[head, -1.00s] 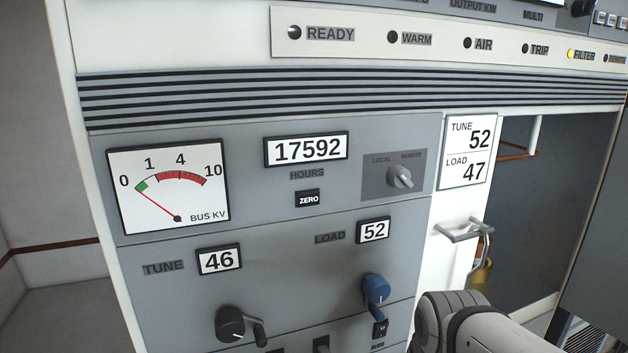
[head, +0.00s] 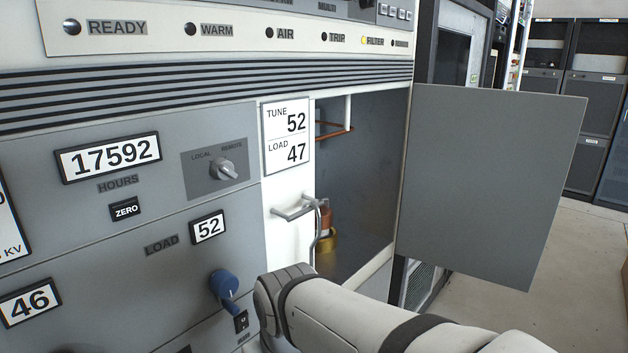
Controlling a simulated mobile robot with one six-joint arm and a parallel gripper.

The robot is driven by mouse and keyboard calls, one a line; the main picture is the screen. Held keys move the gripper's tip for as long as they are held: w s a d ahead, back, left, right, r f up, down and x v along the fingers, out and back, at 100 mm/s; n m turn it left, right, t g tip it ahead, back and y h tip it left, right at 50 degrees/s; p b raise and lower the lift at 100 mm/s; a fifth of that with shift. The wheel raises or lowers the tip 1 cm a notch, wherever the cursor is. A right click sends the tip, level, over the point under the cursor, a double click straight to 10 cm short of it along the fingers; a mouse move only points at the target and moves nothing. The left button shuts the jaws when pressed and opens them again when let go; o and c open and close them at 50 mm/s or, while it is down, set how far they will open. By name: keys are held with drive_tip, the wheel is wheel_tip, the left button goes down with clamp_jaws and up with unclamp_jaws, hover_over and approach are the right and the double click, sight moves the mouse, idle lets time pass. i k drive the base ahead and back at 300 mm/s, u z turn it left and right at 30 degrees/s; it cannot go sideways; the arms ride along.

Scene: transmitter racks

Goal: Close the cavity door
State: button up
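The cavity door (head: 490,185) is a flat grey panel standing open at the right of the cavity, swung outward from its right edge. The cavity (head: 365,170) is open and dark grey inside, with a copper-coloured strip and a copper and brass part (head: 325,230) visible. A metal handle or latch bar (head: 300,211) sits on the white strip left of the opening. My gripper cannot be made out.
A tune and load card (head: 287,138) reads 52 and 47. The blue load knob (head: 224,287) sticks out of the panel left of my arm. More dark racks (head: 590,110) stand at the back right, with open floor (head: 575,270) before them.

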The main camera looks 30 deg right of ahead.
sight(485, 170)
drive_tip(key=k, duration=1.05)
drive_tip(key=z, duration=2.25)
drive_tip(key=i, duration=4.8)
drive_tip(key=u, duration=0.7)
